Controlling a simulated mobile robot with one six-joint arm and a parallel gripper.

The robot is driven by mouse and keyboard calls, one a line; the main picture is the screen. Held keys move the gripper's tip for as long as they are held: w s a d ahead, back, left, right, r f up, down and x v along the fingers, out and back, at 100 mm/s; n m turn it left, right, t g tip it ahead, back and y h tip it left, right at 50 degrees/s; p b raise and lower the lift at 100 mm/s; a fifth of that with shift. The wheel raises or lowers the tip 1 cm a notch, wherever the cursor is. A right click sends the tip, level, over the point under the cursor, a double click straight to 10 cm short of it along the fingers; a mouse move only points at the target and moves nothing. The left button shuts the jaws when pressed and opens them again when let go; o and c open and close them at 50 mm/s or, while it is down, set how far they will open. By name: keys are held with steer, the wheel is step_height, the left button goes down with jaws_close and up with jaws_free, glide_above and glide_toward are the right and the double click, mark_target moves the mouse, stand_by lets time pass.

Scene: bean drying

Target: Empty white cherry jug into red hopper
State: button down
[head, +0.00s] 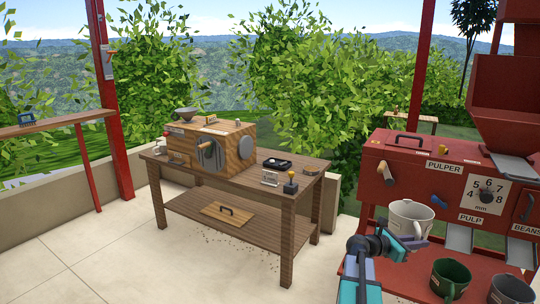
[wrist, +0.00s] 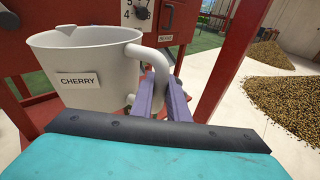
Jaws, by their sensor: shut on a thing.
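The white cherry jug (head: 408,219) is upright in front of the red pulper in the head view. In the wrist view the jug (wrist: 85,75) shows a "CHERRY" label and its handle at the right. My gripper (wrist: 162,92) is shut on the jug's handle; it also shows in the head view (head: 412,243). The jug's contents are hidden in both views. The red hopper (head: 504,100) stands on top of the pulper at the upper right, above and to the right of the jug.
The red pulper (head: 400,160) has a dial and chutes. A green cup (head: 450,279) and a grey cup (head: 510,290) stand low at the right. A wooden table (head: 295,190) with a wooden machine (head: 240,150) is at the left. Bean piles (wrist: 283,102) lie on the floor.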

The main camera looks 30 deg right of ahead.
steer(key=w+a+r+n+t+y+p, duration=0.25)
steer(key=w+a+n+t, duration=0.3)
steer(key=w+a, duration=0.6)
steer(key=w+a+r+n+t+y+p, duration=0.25)
steer(key=w+a+n+t, duration=0.4)
steer(key=w, duration=0.75)
steer(key=w+a+r+n+t+y+p, duration=0.1)
steer(key=w+a+n+t+y+p, duration=0.15)
steer(key=w+a+t, duration=0.75)
steer(key=w+a+n+g+y+p, duration=0.15)
steer(key=a+n+y, duration=0.4)
steer(key=a, duration=0.65)
steer(key=w+a+n+y+p, duration=0.1)
steer(key=w+a+n+y, duration=0.4)
steer(key=a, duration=0.8)
steer(key=s+a+r+n+g+y, duration=0.1)
steer(key=s+a+n+g+y, duration=0.5)
steer(key=s+a+y, duration=0.4)
steer(key=shift+s+a+r+n+y, duration=0.15)
steer(key=shift+s+a+n+y, duration=0.55)
steer(key=shift+a, duration=1.75)
steer(key=shift+s+d+h, duration=0.1)
steer(key=shift+s+h, duration=0.3)
